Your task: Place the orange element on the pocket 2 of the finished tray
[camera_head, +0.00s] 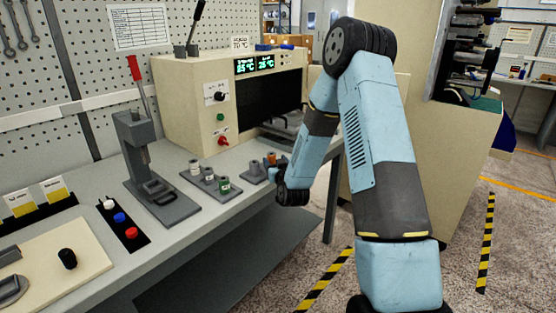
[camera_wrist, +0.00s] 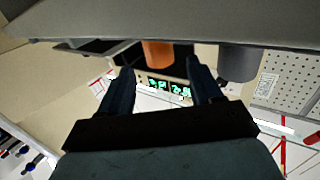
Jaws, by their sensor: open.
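The orange element (camera_head: 271,158) stands at the right end of the bench, close to the end of my arm. In the wrist view the orange element (camera_wrist: 158,52) is an upright cylinder seen upside down, on a grey tray or plate (camera_wrist: 160,18). My gripper (camera_wrist: 160,68) is open, with the orange element ahead between the lines of its two dark fingers. No contact can be made out. A grey cylinder (camera_wrist: 238,63) is beside it on the right. I cannot tell which tray is the finished one.
A grey post on a small base (camera_head: 253,172) stands between that tray and the orange element. A lever press (camera_head: 150,165) and a beige oven (camera_head: 205,110) with an open dark chamber stand behind. A button panel (camera_head: 119,222) is at the left. The bench front edge is near my arm.

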